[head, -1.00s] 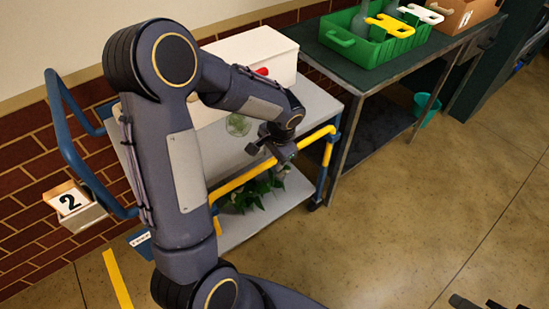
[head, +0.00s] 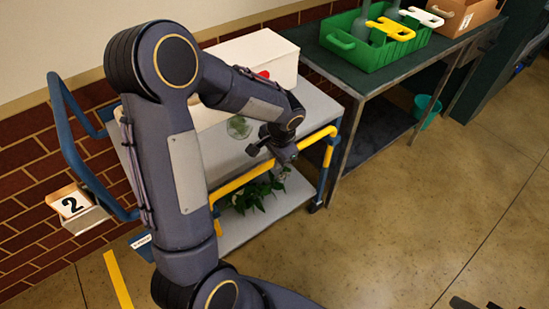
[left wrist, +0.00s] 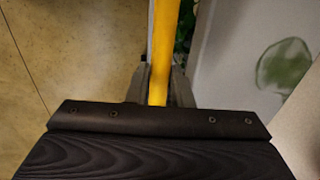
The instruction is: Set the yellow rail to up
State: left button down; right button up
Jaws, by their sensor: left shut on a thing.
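The yellow rail (head: 236,184) runs along the near long side of a blue-framed cart. Its far end bends down at the cart's right corner post (head: 328,152). My left gripper (head: 284,154) is at the rail, right of its middle. In the left wrist view the yellow rail (left wrist: 164,45) passes between the two fingers (left wrist: 160,88), which are shut on it.
The cart's grey top (head: 318,104) carries a white box (head: 255,52) and a round green patch (head: 239,127). Green leaves (head: 258,191) lie on the lower shelf. A workbench (head: 352,78) with a green crate (head: 348,43) stands behind right. The floor at right is clear.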

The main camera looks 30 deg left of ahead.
pick_arm(q)
notch_tip(320, 180, up, 13)
jog(key=p, duration=0.7)
jog(key=shift+w+f, duration=0.15)
jog(key=shift+f, duration=0.05)
jog(key=c, duration=1.6)
grip_release()
jog(key=shift+r, duration=0.1)
jog(key=o, duration=0.3)
